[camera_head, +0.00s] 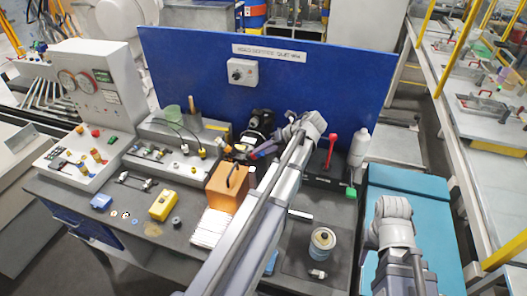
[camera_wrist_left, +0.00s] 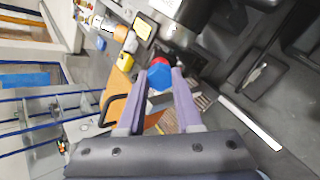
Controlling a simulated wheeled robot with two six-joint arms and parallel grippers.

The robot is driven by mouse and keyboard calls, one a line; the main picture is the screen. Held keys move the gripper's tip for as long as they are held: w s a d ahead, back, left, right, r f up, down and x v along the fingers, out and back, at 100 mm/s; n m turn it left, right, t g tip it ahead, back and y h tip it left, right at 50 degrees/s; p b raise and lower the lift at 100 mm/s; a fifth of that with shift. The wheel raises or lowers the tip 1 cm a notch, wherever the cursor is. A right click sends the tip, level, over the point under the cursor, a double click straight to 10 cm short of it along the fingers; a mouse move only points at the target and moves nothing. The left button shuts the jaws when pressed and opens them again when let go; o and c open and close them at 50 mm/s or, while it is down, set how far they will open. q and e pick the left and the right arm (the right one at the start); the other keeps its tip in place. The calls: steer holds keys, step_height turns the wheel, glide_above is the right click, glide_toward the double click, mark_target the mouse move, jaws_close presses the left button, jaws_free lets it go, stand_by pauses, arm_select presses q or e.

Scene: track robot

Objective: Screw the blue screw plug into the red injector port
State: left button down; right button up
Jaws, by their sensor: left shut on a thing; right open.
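The blue screw plug (camera_wrist_left: 160,76) is between the purple fingertips of my left gripper (camera_wrist_left: 160,80), which is shut on it. The red injector port (camera_wrist_left: 160,62) shows as a small red patch right behind the plug in the left wrist view, mostly hidden. The plug looks lined up with it, but I cannot tell whether they touch or are threaded. In the head view my left gripper (camera_head: 262,152) is beside the dark machine part (camera_head: 260,127) at the back of the bench. My right arm (camera_head: 395,225) stands at the lower right; its fingers cannot be seen.
An orange box (camera_head: 228,187) stands close below the left gripper. A yellow device (camera_head: 163,205) lies farther left. A white bottle (camera_head: 358,147) and a red-handled tool (camera_head: 331,149) stand to the right. A round tin (camera_head: 322,243) is at the front. A blue panel (camera_head: 300,90) closes the back.

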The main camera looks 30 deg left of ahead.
arm_select(q)
steer(key=shift+m, duration=0.3)
steer(key=shift+m, duration=1.5)
steer(key=c, duration=0.5)
jaws_free()
steer(key=shift+c, duration=0.9)
